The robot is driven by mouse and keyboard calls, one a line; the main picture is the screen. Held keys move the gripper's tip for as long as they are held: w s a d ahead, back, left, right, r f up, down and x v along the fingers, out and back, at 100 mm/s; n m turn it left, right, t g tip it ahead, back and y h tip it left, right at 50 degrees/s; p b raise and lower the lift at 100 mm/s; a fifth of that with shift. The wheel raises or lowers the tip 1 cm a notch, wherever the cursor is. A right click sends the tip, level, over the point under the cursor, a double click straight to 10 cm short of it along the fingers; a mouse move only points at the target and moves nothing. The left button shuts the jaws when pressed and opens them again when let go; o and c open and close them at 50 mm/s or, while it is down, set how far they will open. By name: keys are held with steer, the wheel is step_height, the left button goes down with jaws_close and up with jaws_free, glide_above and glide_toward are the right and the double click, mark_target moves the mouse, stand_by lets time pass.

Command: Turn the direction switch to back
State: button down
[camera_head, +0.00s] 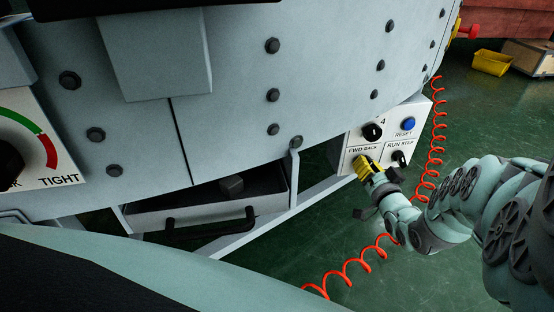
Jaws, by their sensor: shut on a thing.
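The direction switch is labelled FWD BACK (363,149) on the white control panel (347,163) at the right of the machine. My gripper (366,165), with yellow fingertips, is at the spot just under this label and is shut on the switch. The fingers cover the switch knob, so its position cannot be told. My arm reaches in from the right edge.
The panel also carries a black knob (372,132) marked 4, a blue RESET button (408,124) and a black RUN STEP switch (398,158) close to my gripper. A red coiled cord (437,140) hangs behind my arm. An open drawer (205,207) sits lower left.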

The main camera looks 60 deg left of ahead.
steer(key=shift+d+f, duration=0.1)
steer(key=shift+f, duration=0.1)
steer(key=c, duration=0.9)
jaws_free()
steer(key=shift+r, duration=0.15)
steer(key=v, duration=1.1)
steer(key=shift+s+d, duration=0.15)
steer(key=shift+d, duration=0.2)
